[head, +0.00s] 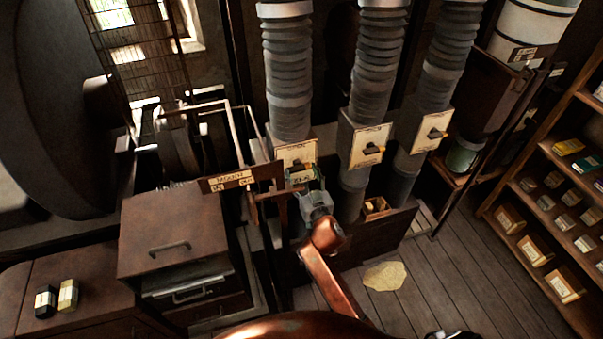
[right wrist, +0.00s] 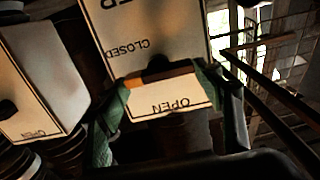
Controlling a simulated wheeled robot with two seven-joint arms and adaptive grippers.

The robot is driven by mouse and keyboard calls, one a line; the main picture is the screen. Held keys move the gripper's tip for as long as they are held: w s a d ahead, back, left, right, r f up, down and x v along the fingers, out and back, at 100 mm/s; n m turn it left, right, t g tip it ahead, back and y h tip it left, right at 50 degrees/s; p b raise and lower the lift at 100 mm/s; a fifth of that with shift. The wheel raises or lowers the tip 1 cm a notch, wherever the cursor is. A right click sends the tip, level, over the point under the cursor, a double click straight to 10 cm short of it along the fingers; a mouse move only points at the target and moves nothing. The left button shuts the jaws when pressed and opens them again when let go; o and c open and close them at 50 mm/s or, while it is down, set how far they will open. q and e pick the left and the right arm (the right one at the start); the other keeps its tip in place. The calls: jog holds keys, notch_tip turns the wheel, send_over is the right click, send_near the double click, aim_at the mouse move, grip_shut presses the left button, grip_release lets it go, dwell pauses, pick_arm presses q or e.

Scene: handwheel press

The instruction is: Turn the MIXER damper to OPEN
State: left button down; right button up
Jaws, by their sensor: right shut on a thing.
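Several damper boxes with cream plates sit on the ribbed ducts in the head view. My right gripper (head: 304,184) is at the lower edge of the leftmost plate (head: 297,154); the plate's name is too small to read there. In the right wrist view the plate (right wrist: 150,35) appears upside down, with CLOSED and OPEN readable and its name cut off. The green fingers of the gripper (right wrist: 162,90) are shut on the damper's orange-ended lever (right wrist: 163,80), which lies across the plate beside the word OPEN. My left gripper is out of view.
The middle damper box (head: 366,145) and the right one (head: 431,130) stand close by on the right. A wooden sign on a rail (head: 240,179) and a brown cabinet (head: 170,232) are at left. Shelves (head: 555,200) line the right side.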

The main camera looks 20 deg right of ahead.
jog(key=shift+n, duration=0.4)
jog(key=n, duration=0.3)
jog(key=shift+a+n+p, duration=0.1)
jog(key=shift+n+p, duration=0.3)
jog(key=n, duration=0.4)
jog(key=n+p, duration=0.1)
jog(key=n, duration=0.4)
jog(key=shift+a, duration=0.1)
jog(key=n, duration=0.4)
jog(key=shift+f, duration=0.15)
jog(key=shift+n, duration=0.3)
jog(key=o, duration=1.2)
jog(key=shift+c, duration=0.2)
